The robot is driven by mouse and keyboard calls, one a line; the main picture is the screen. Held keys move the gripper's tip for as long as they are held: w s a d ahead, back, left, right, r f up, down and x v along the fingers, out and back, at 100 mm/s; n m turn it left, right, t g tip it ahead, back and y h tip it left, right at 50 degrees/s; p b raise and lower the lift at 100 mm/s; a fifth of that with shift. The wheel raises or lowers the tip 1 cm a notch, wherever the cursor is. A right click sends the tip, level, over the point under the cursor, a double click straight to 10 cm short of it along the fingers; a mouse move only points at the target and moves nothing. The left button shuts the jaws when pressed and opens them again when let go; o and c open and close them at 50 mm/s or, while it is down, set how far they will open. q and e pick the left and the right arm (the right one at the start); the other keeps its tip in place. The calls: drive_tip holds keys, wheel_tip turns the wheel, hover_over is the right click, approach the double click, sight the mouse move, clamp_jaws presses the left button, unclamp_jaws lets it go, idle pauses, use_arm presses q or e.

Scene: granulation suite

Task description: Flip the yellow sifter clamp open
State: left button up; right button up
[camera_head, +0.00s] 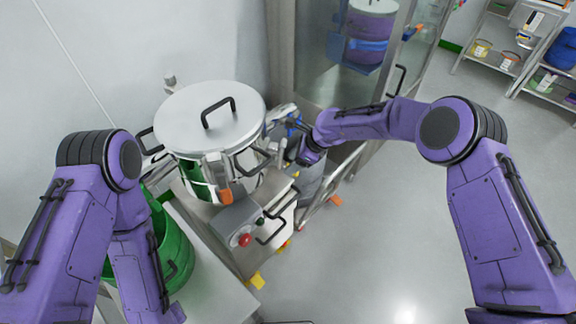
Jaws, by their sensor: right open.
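The steel sifter (178,122) has a round lid with a black handle and stands on a boxy base left of centre. A clamp with an orange-looking tip (226,195) sits upright against its front side; no clearly yellow clamp shows on the drum. My right gripper (293,148) is beside the sifter's right side, to the right of that clamp and apart from it. It is open, small and dark, and its fingertips are hard to make out. My left arm reaches down at the left, and its gripper is outside the picture.
A red button (243,240) is on the sifter base's control box. A green bin (174,250) stands behind my left forearm. Yellow tabs (257,281) are low by the base. A glass-fronted cabinet (340,75) stands behind my right arm. The floor at right is clear.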

drive_tip(key=v, duration=0.7)
